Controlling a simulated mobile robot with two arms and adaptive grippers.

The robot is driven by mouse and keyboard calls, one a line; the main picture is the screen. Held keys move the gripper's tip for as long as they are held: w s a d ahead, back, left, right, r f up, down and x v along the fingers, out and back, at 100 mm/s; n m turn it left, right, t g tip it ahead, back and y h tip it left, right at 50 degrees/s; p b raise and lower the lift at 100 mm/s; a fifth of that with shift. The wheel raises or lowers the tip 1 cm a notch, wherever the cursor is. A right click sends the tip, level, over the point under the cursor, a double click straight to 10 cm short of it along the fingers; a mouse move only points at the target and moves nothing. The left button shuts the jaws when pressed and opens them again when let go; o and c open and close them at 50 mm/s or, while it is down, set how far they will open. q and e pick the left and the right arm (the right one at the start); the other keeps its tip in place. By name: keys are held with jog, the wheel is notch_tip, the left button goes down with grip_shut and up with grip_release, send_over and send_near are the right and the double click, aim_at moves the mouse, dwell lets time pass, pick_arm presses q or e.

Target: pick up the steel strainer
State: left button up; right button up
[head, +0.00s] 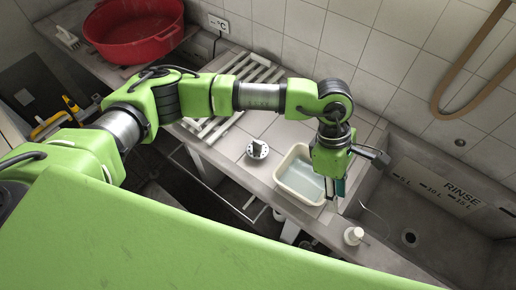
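My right gripper is not in view.
The cream basin (281,184) holds pale liquid. A concrete sink (390,215) lies to the right. A small white item (353,236) sits near the counter's front edge. A slatted white rack (215,128) and a red tub (133,60) are farther left. The tiled wall closes the back.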

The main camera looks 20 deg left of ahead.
pick_arm(q)
jog(key=w+a+t+y, duration=0.2)
jog(key=w+a+y, duration=0.1)
jog(key=w+a, duration=0.4)
jog(key=t+y, duration=0.2)
jog(key=y, duration=0.3)
send_near(259, 142)
jog(key=p+x, duration=0.1)
jog(key=x, duration=0.1)
jog(key=p+x, duration=0.1)
jog(key=x, duration=0.2)
jog(key=shift+s, duration=0.25)
jog(key=shift+f+p, duration=0.25)
jog(key=shift+p, duration=0.05)
jog(key=p+x, duration=0.2)
jog(key=x, duration=0.3)
jog(key=shift+w+a+r+p, duration=0.1)
jog(key=shift+w+a+p, duration=0.05)
jog(key=shift+p, duration=0.2)
jog(key=shift+a+f, duration=0.1)
jog(key=shift+f, duration=0.2)
grip_shut()
